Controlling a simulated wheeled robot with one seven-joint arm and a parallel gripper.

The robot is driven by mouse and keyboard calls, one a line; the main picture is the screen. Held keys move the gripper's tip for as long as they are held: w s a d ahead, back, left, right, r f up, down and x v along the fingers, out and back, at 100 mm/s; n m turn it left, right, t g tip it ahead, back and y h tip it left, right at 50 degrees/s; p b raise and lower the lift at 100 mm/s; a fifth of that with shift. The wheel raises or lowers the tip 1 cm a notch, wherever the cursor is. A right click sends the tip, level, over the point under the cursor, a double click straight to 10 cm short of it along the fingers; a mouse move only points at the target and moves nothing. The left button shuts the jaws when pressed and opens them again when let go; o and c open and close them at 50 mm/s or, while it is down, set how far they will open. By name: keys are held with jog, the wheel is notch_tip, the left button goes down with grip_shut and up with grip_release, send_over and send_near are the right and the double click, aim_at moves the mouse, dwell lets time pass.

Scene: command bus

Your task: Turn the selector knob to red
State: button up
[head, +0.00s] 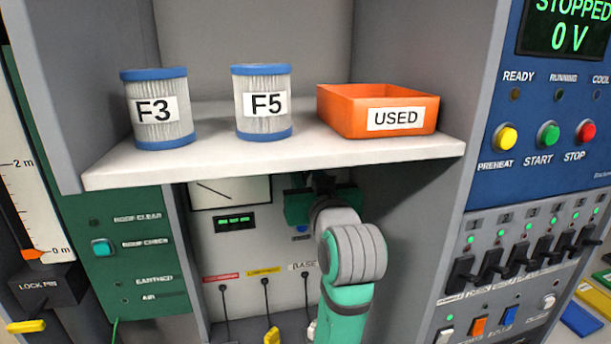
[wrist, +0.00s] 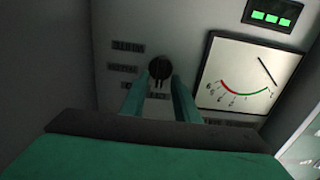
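The selector knob (wrist: 160,68) is a small dark round knob on the grey back panel, in the upper middle of the wrist view. Several dark labels (wrist: 122,68) stand left of and below it in that view; I cannot read them, nor tell the knob's setting. My gripper (wrist: 161,82) has its two teal fingers pointing at the knob, with tips at its lower left and right sides. The fingers are apart, with a gap visible between them; contact is unclear. In the head view my gripper (head: 311,205) is under the shelf, and my arm hides the knob.
The white shelf (head: 270,158) lies close above my arm, holding filters F3 (head: 160,125) and F5 (head: 262,120) and the orange USED bin (head: 350,120). A needle meter (wrist: 248,80) is beside the knob. Cable plugs (head: 265,282) hang below. Compartment walls flank the arm.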

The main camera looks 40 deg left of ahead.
grip_shut()
jog(key=shift+m, duration=0.3)
jog(key=m, duration=0.3)
jog(key=shift+w+d, duration=0.15)
jog(key=shift+w, duration=0.05)
jog(key=shift+w+d+f+m, duration=0.1)
jog(key=shift+f+m, duration=0.05)
jog(key=shift+m, duration=1.85)
grip_release()
